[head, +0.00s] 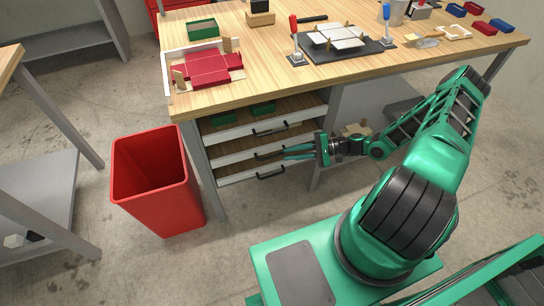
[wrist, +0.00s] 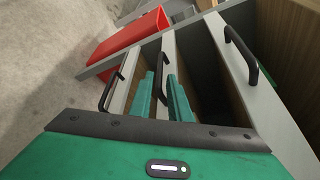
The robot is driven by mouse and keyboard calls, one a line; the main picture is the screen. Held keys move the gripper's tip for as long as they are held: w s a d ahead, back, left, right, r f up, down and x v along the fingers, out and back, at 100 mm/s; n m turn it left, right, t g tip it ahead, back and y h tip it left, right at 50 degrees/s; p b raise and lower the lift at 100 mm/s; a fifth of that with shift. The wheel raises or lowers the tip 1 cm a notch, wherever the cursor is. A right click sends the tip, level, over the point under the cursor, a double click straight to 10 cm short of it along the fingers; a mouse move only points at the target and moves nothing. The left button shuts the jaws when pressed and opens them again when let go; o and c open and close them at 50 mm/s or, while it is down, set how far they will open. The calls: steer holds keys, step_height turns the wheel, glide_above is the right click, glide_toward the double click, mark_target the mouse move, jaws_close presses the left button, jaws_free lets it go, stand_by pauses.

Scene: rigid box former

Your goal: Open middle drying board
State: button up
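The middle drying board (head: 235,161) is the second of three stacked boards with pale fronts under the workbench. Its black handle (wrist: 161,72) lies in line with the gap between my fingers in the wrist view. My gripper (head: 286,152) points left at this handle with its two green fingers apart. In the wrist view my gripper (wrist: 162,95) has one finger on each side of the handle. I cannot tell whether either finger touches it. The middle board looks about level with its neighbours.
The top board's handle (wrist: 240,55) and the bottom board's handle (wrist: 111,92) lie on either side. Green pieces (head: 263,108) lie on the top board. A red bin (head: 157,180) stands left of the boards. The workbench top (head: 270,75) is above my gripper.

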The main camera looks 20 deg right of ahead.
mark_target(277, 155)
steer(key=x, duration=0.7)
steer(key=shift+a, duration=0.3)
jaws_close()
